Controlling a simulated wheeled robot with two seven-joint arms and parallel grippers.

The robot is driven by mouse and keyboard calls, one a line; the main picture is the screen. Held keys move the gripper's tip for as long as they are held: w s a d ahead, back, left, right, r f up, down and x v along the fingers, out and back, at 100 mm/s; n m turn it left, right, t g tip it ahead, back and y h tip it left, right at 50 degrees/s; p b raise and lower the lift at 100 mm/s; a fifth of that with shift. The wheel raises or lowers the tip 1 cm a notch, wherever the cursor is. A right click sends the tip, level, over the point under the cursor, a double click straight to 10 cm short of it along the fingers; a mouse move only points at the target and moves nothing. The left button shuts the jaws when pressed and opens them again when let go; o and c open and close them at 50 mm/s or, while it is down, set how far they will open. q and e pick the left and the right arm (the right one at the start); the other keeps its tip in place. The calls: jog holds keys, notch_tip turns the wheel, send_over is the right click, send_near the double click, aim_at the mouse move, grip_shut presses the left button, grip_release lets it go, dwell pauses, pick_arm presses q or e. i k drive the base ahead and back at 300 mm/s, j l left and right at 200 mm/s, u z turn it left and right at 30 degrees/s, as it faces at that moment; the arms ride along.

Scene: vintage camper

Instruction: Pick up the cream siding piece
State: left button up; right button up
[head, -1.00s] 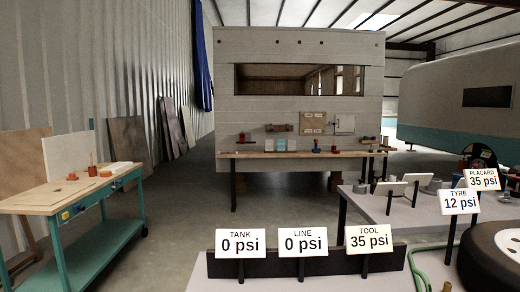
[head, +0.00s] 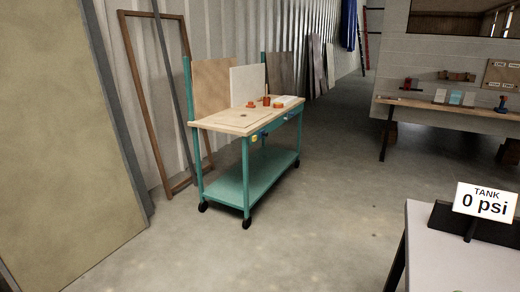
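I cannot tell for sure which thing is the cream siding piece. A pale flat piece (head: 287,101) lies on the wooden top of the teal cart (head: 232,118), at its right end. A cream-white panel (head: 247,85) stands upright behind the cart top, beside a tan panel (head: 214,88). Small pale and teal pieces (head: 455,97) stand on the bench (head: 430,107) under the camper window, too small to make out well. Neither of my grippers is in view.
Small orange-red items (head: 266,101) sit on the cart top. A wooden frame (head: 155,100) leans on the wall behind a large tan board (head: 65,140). A grey table (head: 450,250) with a TANK 0 psi sign (head: 485,201) is at lower right. The floor between is clear.

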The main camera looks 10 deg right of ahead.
aim_at(440, 96)
jog(key=i+j+z, duration=0.3)
jog(key=i, duration=0.35)
jog(key=i+j+z, duration=0.3)
jog(key=i+j, duration=0.25)
jog(key=i+l+z, duration=0.1)
jog(key=i+z, duration=0.25)
jog(key=i, duration=0.4)
jog(key=i+j+z, duration=0.1)
jog(key=i+z, duration=0.25)
jog(key=i, duration=3.5)
jog(key=i+z, duration=0.15)
jog(key=i, duration=0.4)
jog(key=i+z, duration=0.1)
jog(key=i, duration=0.5)
jog(key=i+j+z, duration=0.15)
jog(key=i, duration=0.4)
jog(key=i+j+z, duration=0.1)
jog(key=i, duration=0.45)
jog(key=i+j+z, duration=0.15)
jog(key=i+j, duration=0.15)
jog(key=i, duration=0.25)
